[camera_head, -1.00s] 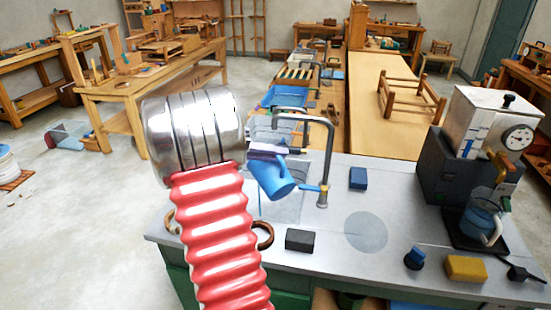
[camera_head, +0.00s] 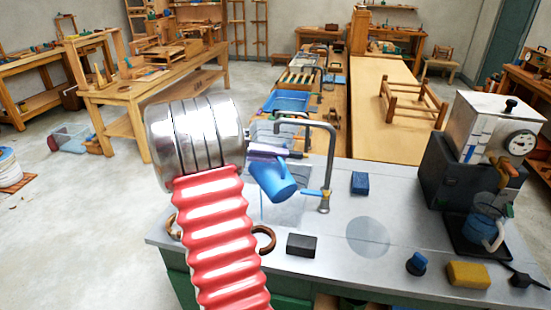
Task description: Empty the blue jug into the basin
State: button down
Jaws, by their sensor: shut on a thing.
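The blue jug (camera_head: 272,180) is off the counter, tilted, above the sink basin (camera_head: 292,213) and left of the tap (camera_head: 331,165). My gripper (camera_head: 272,152) is shut on the jug at its upper part; my red ribbed arm with its metal collar stands in front and to the left. The basin is a clear-looking recess in the grey counter, partly hidden behind the jug and my arm. I cannot tell whether liquid is leaving the jug or what is inside it.
On the grey counter (camera_head: 340,265) lie a black block (camera_head: 301,245), a blue block (camera_head: 360,183), a yellow sponge (camera_head: 468,274) and a blue knob-like item (camera_head: 416,264). A machine with a gauge (camera_head: 490,130) stands at the right.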

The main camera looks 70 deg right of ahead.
aim_at(287, 184)
jog(key=shift+w+d+r+n+g, duration=0.3)
jog(key=shift+w+d+n, duration=0.2)
jog(key=shift+w, duration=0.3)
jog(key=shift+s+a+f+m+t, duration=0.3)
jog(key=shift+s+a+f+m, duration=0.2)
jog(key=shift+s+f, duration=0.15)
jog(key=shift+s+a+f+m+t, duration=0.3)
jog(key=shift+s+a+f+m, duration=0.15)
jog(key=shift+s, duration=0.2)
jog(key=shift+s+a+f+m+t+h, duration=0.3)
jog(key=shift+s+a+f+m+t, duration=0.3)
jog(key=shift+s+f+m, duration=0.3)
jog(key=shift+s+a+f+m+t+h, duration=0.3)
jog(key=shift+s+a+f+m+t, duration=0.25)
jog(key=shift+s+f+m, duration=0.3)
jog(key=shift+f, duration=0.2)
